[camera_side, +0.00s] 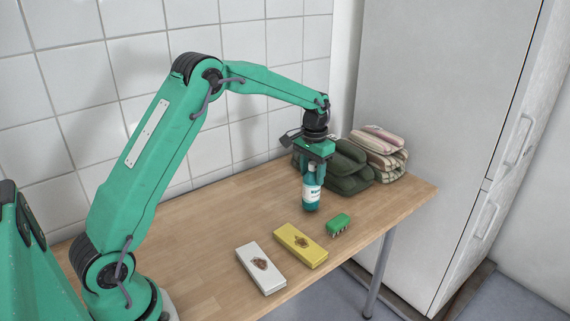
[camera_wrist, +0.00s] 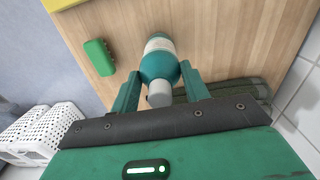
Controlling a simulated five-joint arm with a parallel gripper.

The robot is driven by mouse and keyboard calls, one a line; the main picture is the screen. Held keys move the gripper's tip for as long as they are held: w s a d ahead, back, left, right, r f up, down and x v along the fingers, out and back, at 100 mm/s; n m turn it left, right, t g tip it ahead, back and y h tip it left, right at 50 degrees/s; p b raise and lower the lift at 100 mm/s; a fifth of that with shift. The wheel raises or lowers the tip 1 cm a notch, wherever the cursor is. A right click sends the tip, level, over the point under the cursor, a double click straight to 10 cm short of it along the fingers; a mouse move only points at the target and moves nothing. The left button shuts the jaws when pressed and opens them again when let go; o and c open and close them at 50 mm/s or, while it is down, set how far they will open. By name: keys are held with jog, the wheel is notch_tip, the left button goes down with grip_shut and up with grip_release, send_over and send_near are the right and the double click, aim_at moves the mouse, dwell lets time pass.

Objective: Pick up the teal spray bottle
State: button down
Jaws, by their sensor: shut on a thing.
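The teal spray bottle (camera_side: 312,193) has a white label and hangs upright below my gripper (camera_side: 316,165) in the side view. In the wrist view the bottle (camera_wrist: 159,66) shows its pale cap (camera_wrist: 160,94) toward me, between the two teal fingers of my gripper (camera_wrist: 159,84). The gripper is shut on the bottle near its upper part. The bottle's base is close to the tabletop; I cannot tell whether it touches.
A green brush (camera_side: 338,224), a yellow box (camera_side: 300,244) and a white box (camera_side: 261,267) lie on the wooden table (camera_side: 215,230). Folded dark green cloths (camera_side: 345,165) and striped cloths (camera_side: 380,150) are stacked behind. White baskets (camera_wrist: 45,132) stand off the table.

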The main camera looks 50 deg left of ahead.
jog(key=r, duration=0.1)
jog(key=d+r, duration=0.1)
jog(key=r, duration=0.1)
jog(key=shift+s+r, duration=0.15)
jog(key=shift+r, duration=0.15)
jog(key=s+d+r, duration=0.4)
jog(key=d+r, duration=0.2)
jog(key=d, duration=0.3)
jog(key=shift+d, duration=0.4)
jog(key=shift+s+r, duration=0.1)
